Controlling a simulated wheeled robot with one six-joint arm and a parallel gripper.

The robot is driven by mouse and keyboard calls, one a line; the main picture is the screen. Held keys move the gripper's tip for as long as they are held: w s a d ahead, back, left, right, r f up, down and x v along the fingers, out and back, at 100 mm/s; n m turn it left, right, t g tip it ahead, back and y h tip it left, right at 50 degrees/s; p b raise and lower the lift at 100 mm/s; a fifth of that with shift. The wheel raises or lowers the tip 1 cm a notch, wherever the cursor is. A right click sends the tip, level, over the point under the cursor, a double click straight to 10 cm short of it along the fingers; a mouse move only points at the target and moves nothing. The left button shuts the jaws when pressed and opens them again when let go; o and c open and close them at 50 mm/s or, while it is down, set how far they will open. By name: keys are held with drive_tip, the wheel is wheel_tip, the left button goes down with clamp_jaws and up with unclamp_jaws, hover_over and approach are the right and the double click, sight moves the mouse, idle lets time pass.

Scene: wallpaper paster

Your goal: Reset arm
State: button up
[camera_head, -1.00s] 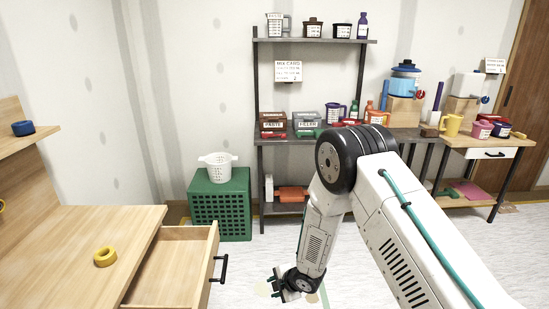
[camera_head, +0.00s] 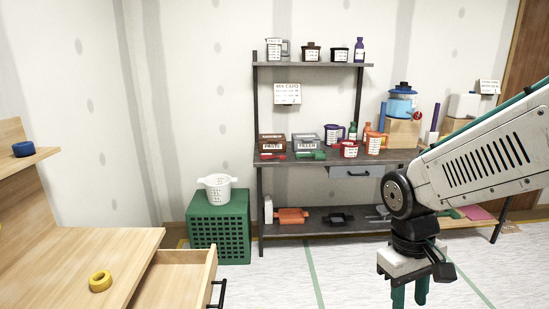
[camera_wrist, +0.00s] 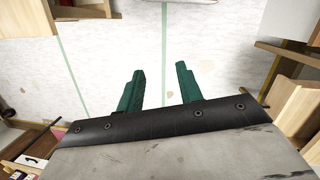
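My gripper (camera_head: 410,293) hangs at the lower right of the head view, pointing down over the floor, in front of the shelf unit. Its two green fingers also show in the wrist view (camera_wrist: 160,88). They stand apart with only bare floor between them, so it is open and empty. My white arm reaches in from the right edge and bends down at a dark joint. The arm hides part of the right side of the shelf unit.
A wooden desk (camera_head: 60,262) with an open drawer (camera_head: 182,275) and a yellow tape roll (camera_head: 100,281) stands at left. A grey shelf unit (camera_head: 313,157) holds tubs and jugs. The floor between is clear.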

drive_tip(key=s+d+r+m+t+y, duration=0.1)
drive_tip(key=s+d+r+m+t, duration=0.1)
drive_tip(key=s+r, duration=0.7)
drive_tip(key=s+m+t, duration=0.1)
drive_tip(key=s, duration=0.1)
drive_tip(key=shift+s+r, duration=0.25)
drive_tip(key=shift+s, duration=0.05)
drive_tip(key=shift+a, duration=0.1)
idle(0.8)
